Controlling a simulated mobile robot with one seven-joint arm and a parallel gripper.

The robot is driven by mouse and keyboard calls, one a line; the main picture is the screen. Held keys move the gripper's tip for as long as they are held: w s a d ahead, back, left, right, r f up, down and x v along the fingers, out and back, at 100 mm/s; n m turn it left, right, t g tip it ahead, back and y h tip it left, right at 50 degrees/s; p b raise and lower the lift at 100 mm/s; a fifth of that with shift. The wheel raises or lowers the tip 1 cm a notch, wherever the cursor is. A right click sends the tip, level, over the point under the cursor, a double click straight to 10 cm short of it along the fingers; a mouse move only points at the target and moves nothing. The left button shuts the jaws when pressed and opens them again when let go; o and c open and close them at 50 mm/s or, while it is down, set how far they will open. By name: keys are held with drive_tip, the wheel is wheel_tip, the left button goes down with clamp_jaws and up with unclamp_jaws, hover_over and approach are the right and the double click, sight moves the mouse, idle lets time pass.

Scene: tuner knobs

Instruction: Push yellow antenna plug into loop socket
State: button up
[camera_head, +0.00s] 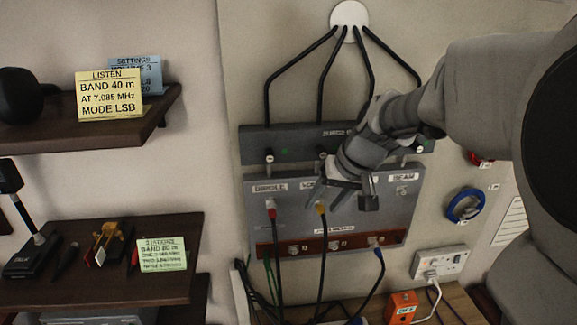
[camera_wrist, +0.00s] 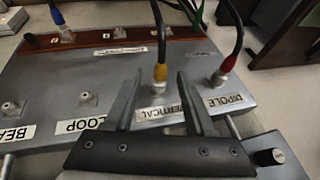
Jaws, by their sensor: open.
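The yellow antenna plug (camera_head: 321,208) hangs on a black cable at the grey panel. In the wrist view the yellow plug (camera_wrist: 160,73) stands at the socket beside the VERTICAL label, apparently seated there. My gripper (camera_wrist: 159,76) is open, and its fingers appear on either side of the plug with gaps; I cannot tell the depth. In the head view my gripper (camera_head: 346,192) is in front of the panel, just above and right of the plug. The loop socket (camera_wrist: 91,99) is empty, near its LOOP label, left of the gripper; my gripper hides it in the head view.
A red plug (camera_wrist: 221,77) sits at the DIPOLE socket, close to the right finger. A blue plug (camera_head: 379,252) is at the brown lower strip (camera_head: 305,247). The BEAM socket (camera_wrist: 10,107) is empty. Black cables (camera_head: 323,275) hang below the panel.

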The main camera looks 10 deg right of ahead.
clamp_jaws()
idle(0.3)
drive_tip(key=shift+s+f, duration=0.1)
drive_tip(key=shift+s, duration=0.05)
drive_tip(key=shift+s+b, duration=0.7)
drive_tip(key=shift+s, duration=1.1)
drive_tip(key=shift+s, duration=0.15)
